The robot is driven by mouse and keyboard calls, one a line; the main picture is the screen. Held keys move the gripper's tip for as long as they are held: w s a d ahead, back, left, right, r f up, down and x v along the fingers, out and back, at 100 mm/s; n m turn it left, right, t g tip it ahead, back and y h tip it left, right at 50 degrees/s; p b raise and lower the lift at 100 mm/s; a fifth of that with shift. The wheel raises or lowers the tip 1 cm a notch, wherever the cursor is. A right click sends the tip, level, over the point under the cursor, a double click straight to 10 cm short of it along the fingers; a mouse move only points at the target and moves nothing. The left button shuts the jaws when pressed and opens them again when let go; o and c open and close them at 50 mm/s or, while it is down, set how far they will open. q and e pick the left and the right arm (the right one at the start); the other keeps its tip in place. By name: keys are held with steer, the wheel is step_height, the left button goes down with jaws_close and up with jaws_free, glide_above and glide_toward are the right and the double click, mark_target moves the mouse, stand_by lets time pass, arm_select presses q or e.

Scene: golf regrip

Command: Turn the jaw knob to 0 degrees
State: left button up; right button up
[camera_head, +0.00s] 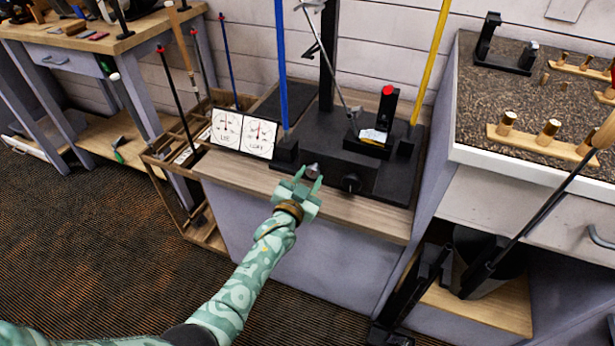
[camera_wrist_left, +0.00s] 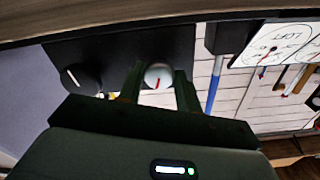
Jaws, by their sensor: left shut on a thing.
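A small silver knob (camera_head: 312,170) with a red mark on its face sticks out of the front of the black bench machine (camera_head: 340,150). My left gripper (camera_head: 306,181) reaches it from the front and is shut on it. In the left wrist view the silver knob (camera_wrist_left: 158,76) sits between the two fingers, its red mark near upright in that picture. A black knob (camera_head: 350,183) is on the same front, to the right; it also shows in the left wrist view (camera_wrist_left: 75,78) with a pale mark. No label shows on either knob. My right gripper is out of view.
Two dial cards, marked LIE (camera_head: 226,130) and LOFT (camera_head: 261,138), stand left of the machine. A blue rod (camera_head: 282,70) and a yellow rod (camera_head: 430,60) rise from it. A wooden ledge (camera_head: 370,217) runs along the bench front, mostly bare.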

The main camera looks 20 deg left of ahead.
arm_select(q)
steer(key=shift+s+f+n, duration=0.1)
steer(key=shift+n, duration=0.7)
steer(key=shift+f+n+p, duration=0.1)
steer(key=shift+n+p, duration=0.3)
steer(key=shift+n, duration=0.8)
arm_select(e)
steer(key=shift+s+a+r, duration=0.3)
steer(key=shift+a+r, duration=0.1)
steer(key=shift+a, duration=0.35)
arm_select(q)
steer(key=shift+d, duration=0.1)
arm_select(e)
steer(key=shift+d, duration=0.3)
arm_select(q)
steer(key=o, duration=0.9)
steer(key=shift+o, duration=0.2)
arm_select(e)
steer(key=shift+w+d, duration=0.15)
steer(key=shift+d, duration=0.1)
